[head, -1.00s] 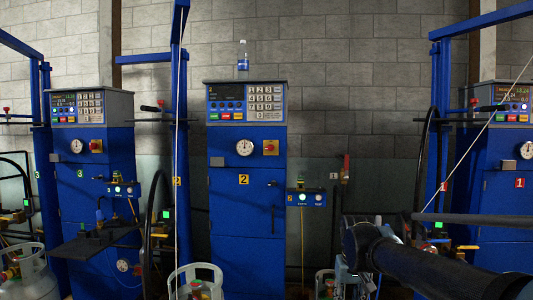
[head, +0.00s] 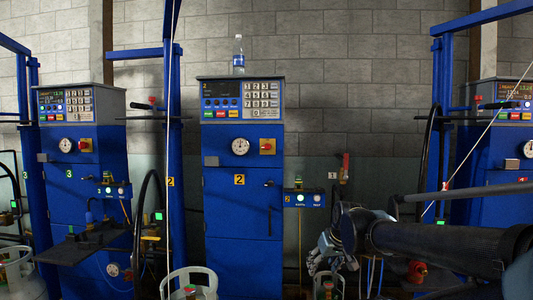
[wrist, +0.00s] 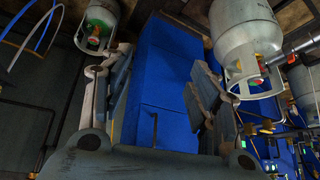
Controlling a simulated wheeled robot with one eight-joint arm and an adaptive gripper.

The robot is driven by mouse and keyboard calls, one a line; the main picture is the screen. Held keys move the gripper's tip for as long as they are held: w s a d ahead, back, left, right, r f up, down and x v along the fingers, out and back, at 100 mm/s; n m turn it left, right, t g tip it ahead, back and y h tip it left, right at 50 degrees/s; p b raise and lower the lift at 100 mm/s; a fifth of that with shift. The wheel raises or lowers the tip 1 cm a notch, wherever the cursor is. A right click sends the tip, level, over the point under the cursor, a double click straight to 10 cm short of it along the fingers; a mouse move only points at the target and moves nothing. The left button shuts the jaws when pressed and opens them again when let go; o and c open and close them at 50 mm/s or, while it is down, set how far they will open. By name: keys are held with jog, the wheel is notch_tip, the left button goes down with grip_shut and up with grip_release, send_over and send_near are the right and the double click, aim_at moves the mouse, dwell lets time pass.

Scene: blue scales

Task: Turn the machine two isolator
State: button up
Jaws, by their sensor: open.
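Machine two is the blue cabinet (head: 232,215) in the middle of the head view, marked with a yellow "2". Its isolator (head: 267,146) is a red knob on a yellow plate, right of the round gauge (head: 240,146). My gripper (head: 318,262) is at the lower right of the machine in the head view, well below the isolator and apart from it. In the wrist view my gripper (wrist: 160,85) is open and empty, its fingers spread either side of a blue cabinet (wrist: 172,55) beyond. The isolator is not visible in the wrist view.
A clear bottle (head: 239,54) stands on machine two. A small blue control box (head: 305,198) juts out at its right. A gas cylinder (head: 190,281) stands in front. Blue posts (head: 173,130) flank it, and machine three (head: 80,170) is at left.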

jog(key=w+a+r+n+t+y, duration=0.3)
jog(key=w+a+r+t+y, duration=0.15)
jog(key=w+a+r, duration=0.85)
jog(key=m+t+h, duration=0.6)
jog(key=t+h, duration=0.2)
jog(key=t, duration=0.4)
send_near(266, 147)
jog(key=x, duration=0.9)
jog(key=shift+w+f, duration=0.25)
jog(key=shift+w, duration=0.15)
jog(key=shift+y, duration=0.25)
jog(key=c, duration=1.1)
